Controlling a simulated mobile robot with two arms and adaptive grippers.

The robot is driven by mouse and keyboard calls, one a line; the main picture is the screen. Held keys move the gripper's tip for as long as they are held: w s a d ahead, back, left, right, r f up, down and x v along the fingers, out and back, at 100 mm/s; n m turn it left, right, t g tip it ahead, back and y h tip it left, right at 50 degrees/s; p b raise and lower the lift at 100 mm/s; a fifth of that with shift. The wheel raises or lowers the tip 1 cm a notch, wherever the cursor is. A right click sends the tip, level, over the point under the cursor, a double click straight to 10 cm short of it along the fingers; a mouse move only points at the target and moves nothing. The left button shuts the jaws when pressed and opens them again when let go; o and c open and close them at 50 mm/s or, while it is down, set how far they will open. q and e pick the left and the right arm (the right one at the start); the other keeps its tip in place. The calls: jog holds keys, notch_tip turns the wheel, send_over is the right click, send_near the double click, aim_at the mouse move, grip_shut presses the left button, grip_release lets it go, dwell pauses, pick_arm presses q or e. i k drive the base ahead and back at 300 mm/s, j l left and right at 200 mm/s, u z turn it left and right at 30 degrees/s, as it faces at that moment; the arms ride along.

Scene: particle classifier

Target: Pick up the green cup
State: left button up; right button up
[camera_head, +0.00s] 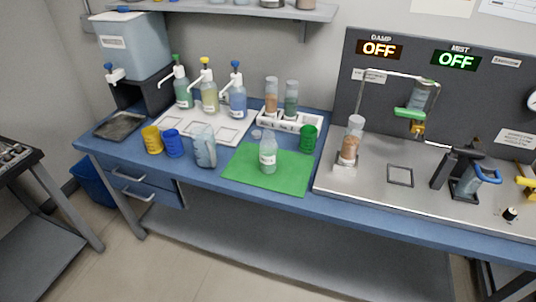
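The green cup (309,138) stands upright on the blue bench at the back right edge of the green mat (240,175). Nothing touches it from above, and its front side is unobstructed. A clear bottle with pale green contents (268,155) stands on the mat to the left of the cup. Neither of my grippers shows in the head view.
A white rack (285,122) with two tubes stands behind the cup. The steel plate (375,195) with a tube holder is to its right. A yellow cup (152,139), a blue cup (173,143) and a clear jug (204,147) stand left. The mat's front is clear.

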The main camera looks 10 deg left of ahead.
aim_at(308, 139)
jog(key=i+j+z, duration=0.1)
jog(key=j, duration=0.2)
jog(key=i+j+z, duration=0.15)
jog(key=j, duration=0.15)
jog(key=i+j+z, duration=0.1)
jog(key=j, duration=0.25)
jog(key=i+j+z, duration=0.15)
jog(key=j, duration=0.15)
